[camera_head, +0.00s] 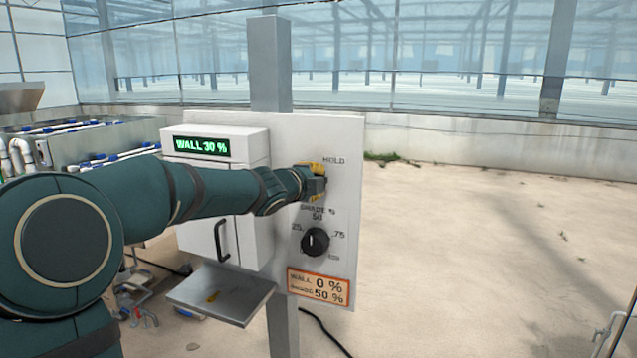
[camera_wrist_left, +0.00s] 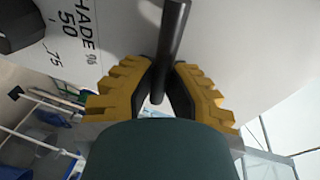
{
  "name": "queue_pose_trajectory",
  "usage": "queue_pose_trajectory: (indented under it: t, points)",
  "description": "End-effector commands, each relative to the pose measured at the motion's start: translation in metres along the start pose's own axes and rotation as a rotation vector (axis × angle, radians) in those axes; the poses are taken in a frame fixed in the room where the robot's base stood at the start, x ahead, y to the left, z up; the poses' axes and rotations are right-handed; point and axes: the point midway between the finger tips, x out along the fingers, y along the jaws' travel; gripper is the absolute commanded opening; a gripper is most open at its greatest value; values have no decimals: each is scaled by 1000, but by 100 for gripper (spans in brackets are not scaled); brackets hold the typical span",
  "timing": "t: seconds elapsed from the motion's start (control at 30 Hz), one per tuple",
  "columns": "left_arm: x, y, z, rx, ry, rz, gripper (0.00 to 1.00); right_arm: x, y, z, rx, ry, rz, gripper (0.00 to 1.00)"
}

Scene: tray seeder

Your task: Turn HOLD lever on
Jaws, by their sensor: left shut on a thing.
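The HOLD lever (camera_wrist_left: 174,32) shows in the left wrist view as a dark bar running down between my fingers. My left gripper (camera_wrist_left: 163,85) has its yellow, ridged fingers closed on it from both sides. In the head view my left gripper (camera_head: 313,178) is at the upper right of the grey panel (camera_head: 348,215), beside the HOLD label (camera_head: 334,160). There the gripper hides the lever, so its angle cannot be read well. My right gripper is in neither view.
Below the gripper is a black shade knob (camera_head: 315,241). The white box (camera_head: 245,150) on the panel reads WALL 30 %. An orange-bordered sign (camera_head: 318,287) reads wall 0 %, shade 50 %. A small shelf (camera_head: 221,293) juts out low. Sandy floor at right is open.

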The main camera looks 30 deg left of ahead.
Motion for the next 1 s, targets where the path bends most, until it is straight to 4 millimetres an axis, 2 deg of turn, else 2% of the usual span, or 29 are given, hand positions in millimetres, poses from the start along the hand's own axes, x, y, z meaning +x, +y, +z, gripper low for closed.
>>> queue_pose_trajectory:
  t: [0.2, 0.73, 0.77, 0.83, 1.0]
  points:
    - [1, 5, 0, 65, -12, 9, 0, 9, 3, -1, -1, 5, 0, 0]
    - [1, 6, 0, 87, -18, 14, 0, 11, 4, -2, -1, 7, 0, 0]
    - [1, 6, 0, 87, -18, 14, 20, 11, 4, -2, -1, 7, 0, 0]
    - [1, 6, 0, 87, -18, 14, 44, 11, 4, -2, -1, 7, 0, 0]
    - [1, 5, 1, 86, -18, 13, 44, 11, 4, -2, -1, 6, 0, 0]
